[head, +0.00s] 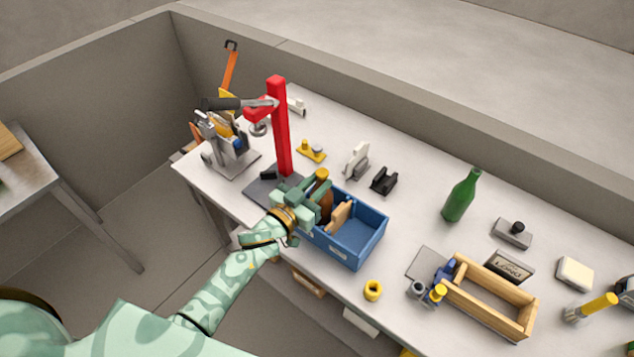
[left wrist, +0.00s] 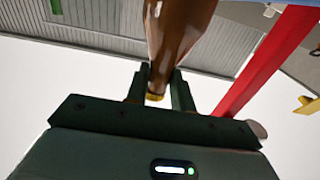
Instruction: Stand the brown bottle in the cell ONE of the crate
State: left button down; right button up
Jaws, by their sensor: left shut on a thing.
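The brown bottle (head: 327,207) has a yellow cap and is held near its neck by my left gripper (head: 318,190). In the left wrist view the bottle (left wrist: 175,35) sits between the two fingers, with its cap (left wrist: 155,97) near the palm. My left gripper (left wrist: 160,85) is shut on it. The blue crate (head: 352,258) stands on the bench, and the bottle is over or in its left part. The gripper and crate wall hide the bottle's base, so I cannot tell whether it rests. A tan piece (head: 341,215) stands inside the crate. Cell labels are unreadable.
A red press (head: 281,130) stands close behind my left gripper. A green bottle (head: 461,196), a wooden box (head: 488,312) and a yellow ring (head: 373,290) are to the right. Black and white holders (head: 384,180) stand behind the crate.

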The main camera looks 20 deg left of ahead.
pick_arm(q)
jog(key=shift+f, duration=0.15)
dwell(0.6)
jog(key=c, duration=1.1)
grip_release()
jog(key=shift+f, duration=0.1)
